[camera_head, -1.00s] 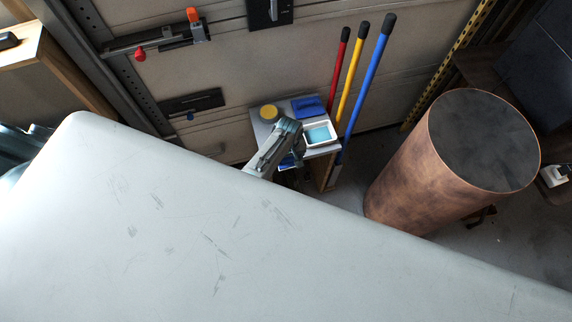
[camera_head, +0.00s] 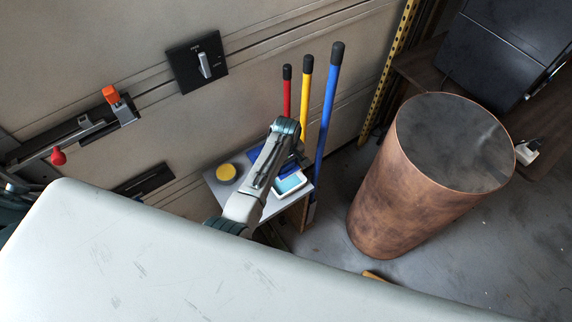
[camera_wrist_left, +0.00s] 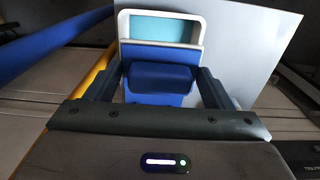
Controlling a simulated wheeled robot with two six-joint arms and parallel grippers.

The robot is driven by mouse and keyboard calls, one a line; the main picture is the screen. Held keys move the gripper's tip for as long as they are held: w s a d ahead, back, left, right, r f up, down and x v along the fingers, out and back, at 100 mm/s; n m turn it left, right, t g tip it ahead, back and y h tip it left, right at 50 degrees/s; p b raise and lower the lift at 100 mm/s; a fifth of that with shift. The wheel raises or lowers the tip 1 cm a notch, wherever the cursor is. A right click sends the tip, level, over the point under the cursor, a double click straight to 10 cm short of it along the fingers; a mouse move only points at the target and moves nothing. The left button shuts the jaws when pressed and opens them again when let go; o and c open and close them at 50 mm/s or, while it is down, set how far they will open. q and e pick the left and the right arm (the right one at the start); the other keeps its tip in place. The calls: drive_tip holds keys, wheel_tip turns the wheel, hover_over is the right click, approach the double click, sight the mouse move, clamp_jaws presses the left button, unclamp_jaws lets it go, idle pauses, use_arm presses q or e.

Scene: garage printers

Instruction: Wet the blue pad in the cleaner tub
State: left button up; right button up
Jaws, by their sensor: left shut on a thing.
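My left gripper (camera_wrist_left: 160,82) is shut on the blue pad (camera_wrist_left: 160,74), which sits between its two fingers in the left wrist view. The white-rimmed cleaner tub (camera_wrist_left: 122,25) with light blue inside lies just beyond the pad there. In the head view the tub (camera_head: 290,183) stands on the small table's near right part. Part of the blue pad (camera_head: 256,156) shows beside my left arm, which hides the rest and most of the gripper. Whether the pad is lifted off the table I cannot tell. My right gripper is not in view.
A round yellow tin (camera_head: 227,172) stands on the small grey table (camera_head: 213,186), left of my arm. Red (camera_head: 287,92), yellow (camera_head: 305,95) and blue (camera_head: 327,115) poles stand close behind and right of it. A large copper drum (camera_head: 385,195) stands farther right.

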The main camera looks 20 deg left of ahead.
sight(286, 169)
use_arm(q)
drive_tip(key=shift+r, duration=0.1)
drive_tip(key=shift+f, duration=0.25)
drive_tip(key=shift+f+b, duration=0.8)
drive_tip(key=shift+f, duration=0.65)
wheel_tip(286, 169, down, 2)
drive_tip(key=shift+a+f+b, duration=0.1)
drive_tip(key=shift+b, duration=0.55)
drive_tip(key=shift+f+b, duration=0.95)
drive_tip(key=shift+f, duration=0.75)
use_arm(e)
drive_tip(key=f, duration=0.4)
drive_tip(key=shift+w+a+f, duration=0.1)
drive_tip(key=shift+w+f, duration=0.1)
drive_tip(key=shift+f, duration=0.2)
use_arm(q)
drive_tip(key=shift+f, duration=0.15)
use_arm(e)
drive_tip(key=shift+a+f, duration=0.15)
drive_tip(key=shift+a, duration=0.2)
use_arm(q)
drive_tip(key=shift+f+b, duration=0.2)
drive_tip(key=shift+b, duration=0.1)
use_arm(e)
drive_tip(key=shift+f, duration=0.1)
